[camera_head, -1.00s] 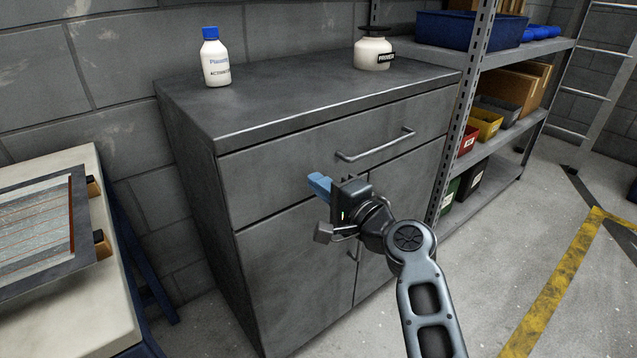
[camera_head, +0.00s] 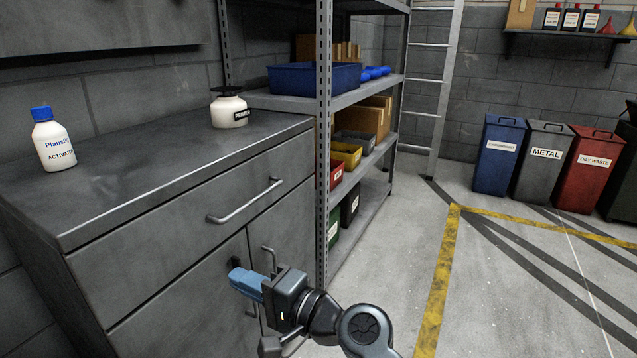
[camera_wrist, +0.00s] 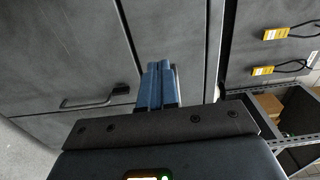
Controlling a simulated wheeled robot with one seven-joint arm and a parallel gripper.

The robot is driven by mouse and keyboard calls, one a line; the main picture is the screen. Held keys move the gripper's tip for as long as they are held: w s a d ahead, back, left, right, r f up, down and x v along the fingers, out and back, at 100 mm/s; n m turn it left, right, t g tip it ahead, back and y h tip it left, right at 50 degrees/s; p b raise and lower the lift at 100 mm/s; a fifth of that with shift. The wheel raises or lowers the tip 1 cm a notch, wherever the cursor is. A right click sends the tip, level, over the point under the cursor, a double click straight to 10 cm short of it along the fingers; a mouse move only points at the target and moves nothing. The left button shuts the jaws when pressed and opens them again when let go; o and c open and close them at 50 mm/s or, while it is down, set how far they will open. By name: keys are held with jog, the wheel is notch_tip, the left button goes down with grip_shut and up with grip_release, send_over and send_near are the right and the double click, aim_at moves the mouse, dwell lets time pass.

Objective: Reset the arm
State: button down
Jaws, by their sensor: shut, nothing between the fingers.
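My gripper (camera_head: 246,281) has blue fingers that are closed together with nothing between them. In the head view it is at the lower middle, in front of the lower doors of the grey cabinet (camera_head: 130,255). In the wrist view the shut fingers (camera_wrist: 158,85) point toward the cabinet front, with a dark door handle (camera_wrist: 88,99) to their left. I cannot tell how far the fingertips are from the cabinet. My forearm runs off the bottom edge of the head view.
A white bottle with a blue cap (camera_head: 55,145) and a cream pot (camera_head: 229,110) stand on the cabinet top. A metal shelf unit (camera_head: 323,150) with bins stands right of it. Waste bins (camera_head: 497,155) line the back wall. The floor (camera_head: 520,290) at right is clear.

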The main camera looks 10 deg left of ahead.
jog(key=s+d+f+m+t+h, duration=0.1)
jog(key=s+d+f+t+h, duration=0.15)
jog(key=s+d+f, duration=0.4)
jog(key=s+d+f+m+t+h, duration=0.1)
jog(key=s+d+f+t+h, duration=0.2)
jog(key=d+f, duration=0.6)
jog(key=s+d+f+t+h, duration=0.15)
jog(key=s+d+h, duration=0.45)
jog(key=s+d, duration=0.75)
jog(key=s+d+r+n+t+h, duration=0.1)
jog(key=s+d+r+n+h, duration=0.2)
jog(key=s+d+r, duration=0.35)
jog(key=s+d+r+n+h, duration=0.2)
jog(key=s+d+r+n, duration=0.15)
jog(key=s+r, duration=0.65)
notch_tip(320, 180, up, 13)
jog(key=s+p, duration=0.2)
jog(key=p, duration=1.3)
jog(key=shift+d+m, duration=0.1)
jog(key=shift+m, duration=0.15)
